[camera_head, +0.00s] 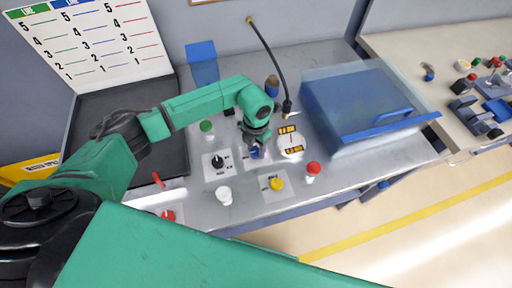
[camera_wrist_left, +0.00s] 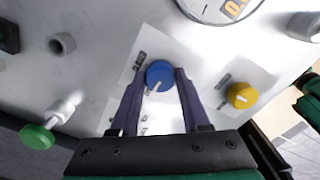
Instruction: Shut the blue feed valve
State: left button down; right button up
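The blue feed valve is a round blue knob (camera_wrist_left: 160,75) with a pale pointer bar, on a white label plate. In the left wrist view it lies between the two fingertips of my left gripper (camera_wrist_left: 160,72). The fingers stand on either side of it and look open, with little gap; I cannot tell if they touch it. In the head view my left gripper (camera_head: 257,147) points down at the bench and mostly hides the knob. The pointer bar slants toward the lower left in the wrist view. My right gripper is not in view.
A yellow knob (camera_wrist_left: 241,95) is close by on its own plate. A round gauge (camera_head: 291,145), a black knob (camera_head: 217,161), a green knob (camera_head: 206,127) and a red-topped post (camera_head: 313,170) stand around. A blue box (camera_head: 350,105) is at the right, a hose (camera_head: 269,57) behind.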

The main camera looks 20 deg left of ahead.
pick_arm(q)
jog(key=shift+f+m+b, duration=0.15)
jog(key=shift+m+b, duration=0.45)
jog(key=shift+b, duration=0.3)
jog(key=m+b, duration=1.2)
jog(key=b, duration=0.2)
jog(key=shift+r+m+b, duration=0.2)
jog(key=shift+m+b, duration=1.6)
jog(key=shift+m, duration=0.3)
jog(key=shift+d, duration=0.1)
jog(key=shift+r, duration=0.1)
jog(key=shift+c, duration=1.9)
grip_release()
jog(key=shift+s, duration=0.1)
